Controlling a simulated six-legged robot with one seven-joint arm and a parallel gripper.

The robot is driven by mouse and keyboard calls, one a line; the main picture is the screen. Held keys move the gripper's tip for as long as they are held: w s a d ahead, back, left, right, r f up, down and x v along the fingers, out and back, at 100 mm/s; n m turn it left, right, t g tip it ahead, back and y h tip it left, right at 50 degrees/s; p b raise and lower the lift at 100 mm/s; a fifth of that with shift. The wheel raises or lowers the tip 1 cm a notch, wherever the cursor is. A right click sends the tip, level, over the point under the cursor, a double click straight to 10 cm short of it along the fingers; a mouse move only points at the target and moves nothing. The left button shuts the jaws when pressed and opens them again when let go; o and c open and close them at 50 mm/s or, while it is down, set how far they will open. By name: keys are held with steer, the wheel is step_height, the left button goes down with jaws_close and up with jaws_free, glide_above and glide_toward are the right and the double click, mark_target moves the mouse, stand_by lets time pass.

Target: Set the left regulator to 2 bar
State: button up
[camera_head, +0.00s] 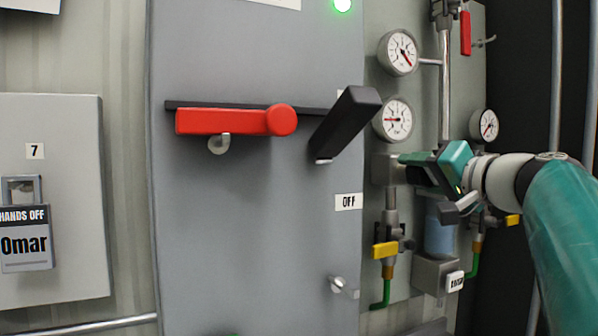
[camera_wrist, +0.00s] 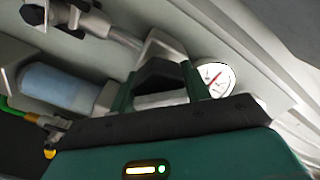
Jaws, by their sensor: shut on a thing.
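The left regulator (camera_head: 384,168) is a grey body on the grey panel, with a round white gauge (camera_head: 393,119) above it. The gauge's red needle points left; its numbers are too small to read. The gauge also shows in the wrist view (camera_wrist: 215,77), tilted, with its needle slanting. My gripper (camera_head: 405,160) is at the regulator's right side, in front of the panel. In the wrist view its green fingers (camera_wrist: 158,84) are shut on a black knob (camera_wrist: 160,73). The fingers and their housing hide part of the knob.
A black lever handle (camera_head: 346,124) juts from the grey cabinet (camera_head: 250,230) just left of the gauges, beside a red handle (camera_head: 235,121). Another gauge (camera_head: 398,52) sits above, and one (camera_head: 485,125) to the right. Yellow-handled valves (camera_head: 385,250) are below.

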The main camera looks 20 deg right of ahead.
steer(key=m, duration=1)
steer(key=shift+s+d, duration=0.1)
steer(key=shift+m, duration=0.4)
stand_by(0.3)
steer(key=o, duration=1)
steer(key=shift+s, duration=0.1)
steer(key=shift+w, duration=0.2)
steer(key=s, duration=1.3)
steer(key=shift+s+d, duration=0.15)
steer(key=shift+s, duration=0.25)
